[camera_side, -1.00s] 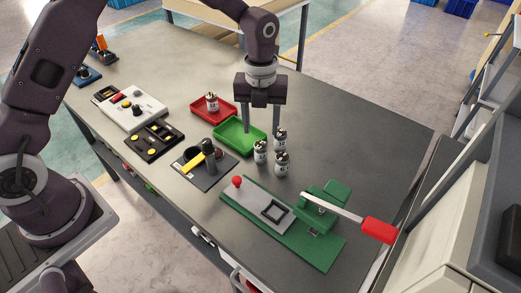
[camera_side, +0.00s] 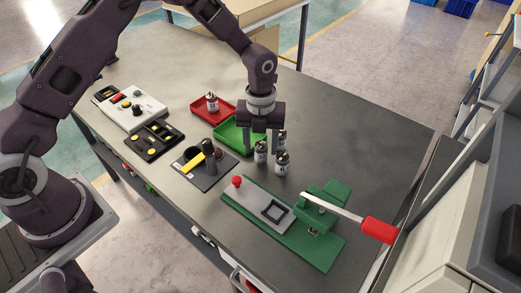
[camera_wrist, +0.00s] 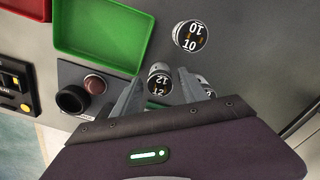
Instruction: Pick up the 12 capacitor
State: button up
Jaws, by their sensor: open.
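The 12 capacitor (camera_wrist: 159,81) is a silver can with a dark top marked 12. In the wrist view it shows between the two fingers of my gripper (camera_wrist: 162,86). In the side view it appears to be the left can (camera_side: 261,154) of a group of three. My gripper (camera_side: 262,146) is open and points down around or just above this can; contact cannot be told. The 10 capacitor (camera_wrist: 190,37) stands close by, partly behind a finger in the side view (camera_side: 282,142). A third can (camera_side: 282,163) stands in front, mostly hidden in the wrist view.
A green tray (camera_side: 226,131) lies behind the cans, and a red tray (camera_side: 198,107) holds one can (camera_side: 212,101). A black fixture (camera_side: 190,172) stands to the left. A green lever press (camera_side: 320,250) with a red handle stands in front.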

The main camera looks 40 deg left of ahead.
aim_at(261, 142)
grip_shut()
jog(key=shift+r, duration=3.3)
